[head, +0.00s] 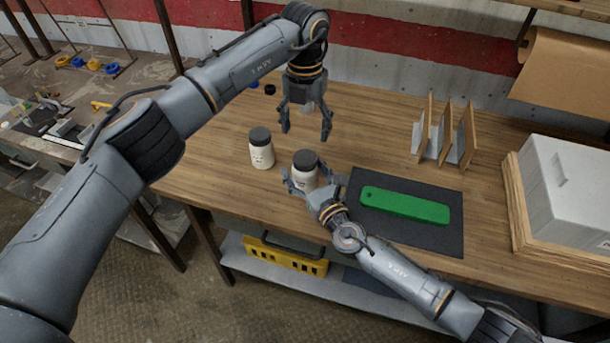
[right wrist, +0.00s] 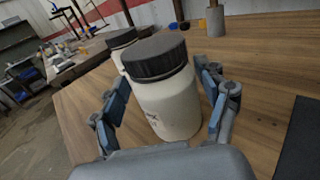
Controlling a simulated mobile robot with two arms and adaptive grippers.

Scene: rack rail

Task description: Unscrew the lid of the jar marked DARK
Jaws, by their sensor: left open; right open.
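Two white jars with dark ridged lids stand upright on the wooden bench. The left jar (head: 262,154) stands alone; its label is too small to read. The nearer right jar (head: 304,177) stands between the spread fingers of my right gripper (head: 305,173), which is open. In the right wrist view this jar (right wrist: 167,105) has its lid (right wrist: 155,58) on, with a finger on each side and gaps visible; its marking is unreadable. My left gripper (head: 306,132) is open, pointing down above and behind the right jar, with nothing held.
A green bar (head: 405,205) lies on a dark mat (head: 440,242) to the right. Upright wooden dividers (head: 442,140) stand behind it, and a grey box (head: 570,180) sits at far right. A small pale object (head: 307,107) is behind my left gripper.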

